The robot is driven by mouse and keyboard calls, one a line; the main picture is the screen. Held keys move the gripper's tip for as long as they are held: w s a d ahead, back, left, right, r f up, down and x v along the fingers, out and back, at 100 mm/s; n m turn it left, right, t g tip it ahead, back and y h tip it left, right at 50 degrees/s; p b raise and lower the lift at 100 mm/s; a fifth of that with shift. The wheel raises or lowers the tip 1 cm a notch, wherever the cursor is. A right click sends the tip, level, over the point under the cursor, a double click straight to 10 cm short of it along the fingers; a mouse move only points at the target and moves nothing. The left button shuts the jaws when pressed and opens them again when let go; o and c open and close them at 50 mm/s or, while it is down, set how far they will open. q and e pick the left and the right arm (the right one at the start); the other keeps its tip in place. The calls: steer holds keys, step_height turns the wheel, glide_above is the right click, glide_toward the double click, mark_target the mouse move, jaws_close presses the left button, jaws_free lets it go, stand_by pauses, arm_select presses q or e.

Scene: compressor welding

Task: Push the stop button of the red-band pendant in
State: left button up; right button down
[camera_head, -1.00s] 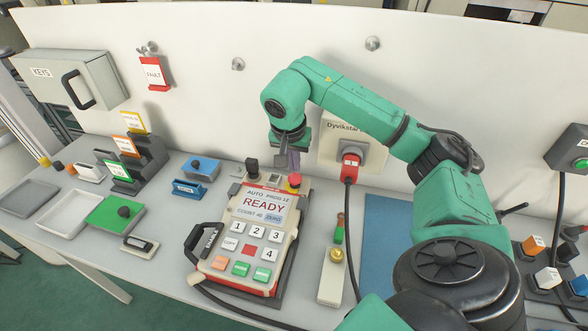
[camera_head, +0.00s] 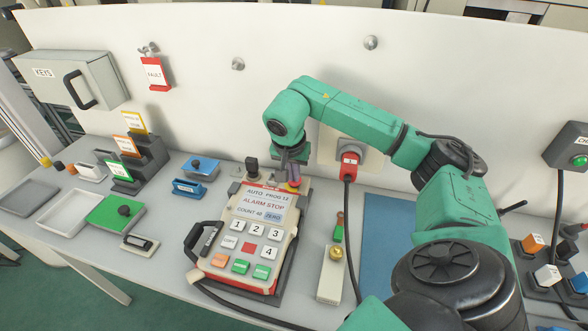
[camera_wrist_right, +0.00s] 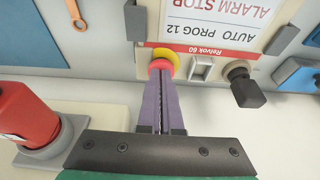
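The red-band pendant (camera_head: 242,262) lies on the bench, and its screen (camera_head: 263,205) reads "AUTO PROG 12", "ALARM STOP" and "COUNT 40". In the right wrist view the red stop button (camera_wrist_right: 161,66) with its yellow collar (camera_wrist_right: 170,56) is at the pendant's top edge. My right gripper (camera_wrist_right: 161,82) has its two purple fingers together, with only a thin line between them. Its tips are at the red button and appear to touch it. My left gripper is not in view.
A black selector knob (camera_head: 252,165) stands beside the button. A brass-knobbed strip (camera_head: 331,278) and a blue mat (camera_head: 388,235) lie right of the pendant.

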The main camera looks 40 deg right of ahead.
step_height(320, 180, up, 4)
steer(key=p, duration=0.4)
steer(key=shift+w+f, duration=0.15)
steer(key=shift+f, duration=0.05)
steer(key=v, duration=1)
steer(key=shift+r+p, duration=0.2)
steer(key=shift+p, duration=0.1)
